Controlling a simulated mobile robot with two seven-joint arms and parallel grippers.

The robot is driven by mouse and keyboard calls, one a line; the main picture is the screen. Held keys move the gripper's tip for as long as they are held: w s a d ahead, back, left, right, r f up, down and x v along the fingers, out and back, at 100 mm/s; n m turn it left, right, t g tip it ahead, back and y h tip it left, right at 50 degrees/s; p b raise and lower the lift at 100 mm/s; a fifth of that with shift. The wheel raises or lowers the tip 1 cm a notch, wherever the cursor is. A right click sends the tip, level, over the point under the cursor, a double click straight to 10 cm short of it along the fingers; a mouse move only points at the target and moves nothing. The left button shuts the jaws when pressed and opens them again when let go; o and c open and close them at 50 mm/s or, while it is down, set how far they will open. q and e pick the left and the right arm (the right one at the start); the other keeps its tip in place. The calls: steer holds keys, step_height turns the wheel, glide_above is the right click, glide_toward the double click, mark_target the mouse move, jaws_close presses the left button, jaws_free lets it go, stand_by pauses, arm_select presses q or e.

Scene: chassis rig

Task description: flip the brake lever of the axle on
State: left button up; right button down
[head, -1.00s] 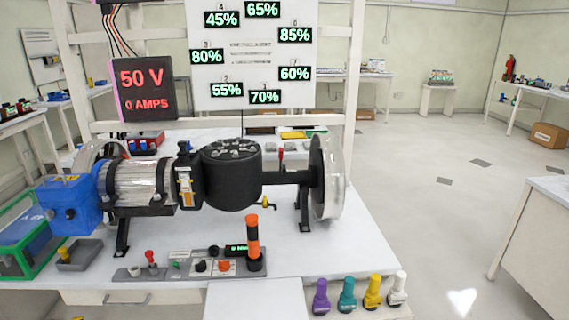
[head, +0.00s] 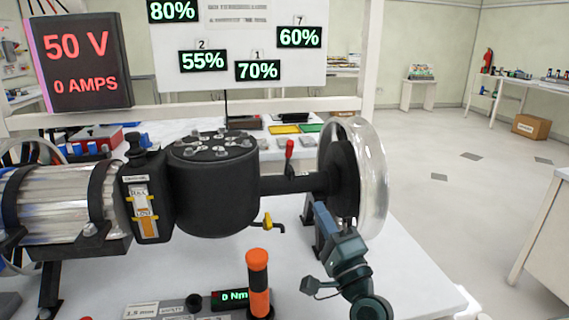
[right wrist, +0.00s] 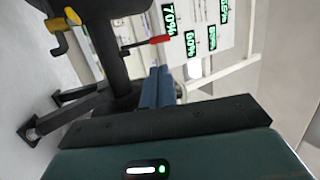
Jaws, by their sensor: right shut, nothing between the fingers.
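The axle (head: 271,184) runs from the black drum to the wheel in the head view. A lever with a red handle (head: 289,149) stands up from the axle, tilted slightly; its red handle also shows in the right wrist view (right wrist: 158,40). My right gripper (head: 320,209) is shut and empty, below the axle and to the lower right of the lever, in front of the wheel hub. In the right wrist view its closed blue fingers (right wrist: 158,72) point towards the lever, apart from it in the picture. My left gripper is not in view.
A clear-rimmed wheel (head: 373,180) is right beside my right gripper. The black drum (head: 213,185) and a small yellow-handled tap (head: 267,220) are to the left. An orange and black post (head: 258,285) stands in front. The white tabletop (head: 405,255) is bare at right.

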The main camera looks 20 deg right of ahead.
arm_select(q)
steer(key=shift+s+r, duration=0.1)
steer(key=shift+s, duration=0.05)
arm_select(e)
steer(key=shift+s+r, duration=0.2)
steer(key=p, duration=0.3)
glide_toward(292, 150)
steer(key=x, duration=0.5)
steer(key=shift+w+r, duration=0.2)
steer(key=shift+w, duration=0.15)
steer(key=shift+w+r, duration=0.2)
steer(key=shift+w, duration=0.25)
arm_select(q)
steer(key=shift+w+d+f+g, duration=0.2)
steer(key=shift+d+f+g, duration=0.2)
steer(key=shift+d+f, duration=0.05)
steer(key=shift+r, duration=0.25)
